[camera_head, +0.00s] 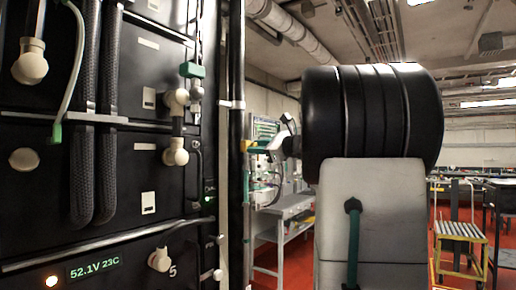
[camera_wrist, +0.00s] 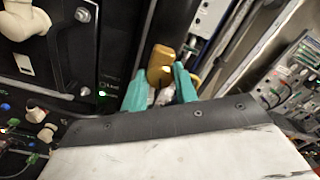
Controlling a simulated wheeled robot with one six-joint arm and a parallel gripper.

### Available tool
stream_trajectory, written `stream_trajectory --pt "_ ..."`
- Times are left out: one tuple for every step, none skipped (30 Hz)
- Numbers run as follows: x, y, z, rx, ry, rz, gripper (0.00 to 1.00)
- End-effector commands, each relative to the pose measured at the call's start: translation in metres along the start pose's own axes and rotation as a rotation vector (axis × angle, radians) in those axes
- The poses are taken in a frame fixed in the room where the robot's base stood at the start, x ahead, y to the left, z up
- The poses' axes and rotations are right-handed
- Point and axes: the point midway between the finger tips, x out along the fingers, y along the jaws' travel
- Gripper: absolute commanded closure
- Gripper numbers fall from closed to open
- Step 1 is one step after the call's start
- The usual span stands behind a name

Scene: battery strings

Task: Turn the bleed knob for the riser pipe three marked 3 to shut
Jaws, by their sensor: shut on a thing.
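A brass-yellow knob (camera_wrist: 161,62) shows in the wrist view, between and just beyond the teal fingertips of my gripper (camera_wrist: 163,84). My gripper is shut on this knob. In the head view the knob (camera_head: 247,145) is a small yellow patch beside the dark upright pipe (camera_head: 236,120), and my black arm hides much of the wrist. I cannot read a number 3 or any shut mark by the knob, so its turn cannot be told.
A black battery cabinet (camera_head: 120,185) with cream knobs, hoses and a lit display (camera_head: 94,268) fills the left. A grey bench (camera_head: 285,212) stands behind the pipe. A yellow step stool (camera_head: 460,232) stands on the red floor at right.

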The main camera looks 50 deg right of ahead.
Motion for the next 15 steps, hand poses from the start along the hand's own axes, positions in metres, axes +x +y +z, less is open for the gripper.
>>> stream_trajectory --pt "-0.0001 0.0002 -0.0013 0.041 0.002 0.0 0.94" --pt "-0.0001 0.0002 -0.0013 0.067 0.002 0.001 0.94" --pt "-0.0001 0.0002 -0.0013 0.1 0.002 0.001 0.94" --pt "-0.0001 0.0002 -0.0013 0.124 0.002 0.001 0.94" --pt "-0.0001 0.0002 -0.0013 0.146 0.002 0.001 0.94" --pt "-0.0001 0.0002 -0.0014 0.175 0.002 0.001 0.94" --pt "-0.0001 0.0002 -0.0014 0.196 0.002 0.001 0.94" --pt "-0.0001 0.0001 -0.0014 0.216 0.002 0.001 0.94" --pt "-0.0001 0.0002 -0.0014 0.24 0.002 0.001 0.94" --pt "-0.0001 0.0001 -0.0014 0.257 0.002 0.001 0.94" --pt "-0.0001 0.0001 -0.0015 0.273 0.002 0.001 0.94" --pt "-0.0001 0.0001 -0.0015 0.292 0.002 0.001 0.94" --pt "-0.0001 0.0001 -0.0015 0.307 0.002 0.001 0.94" --pt "-0.0001 0.0001 -0.0015 0.318 0.002 0.001 0.94" --pt "-0.0001 0.0002 -0.0015 0.334 0.002 0.001 0.94"
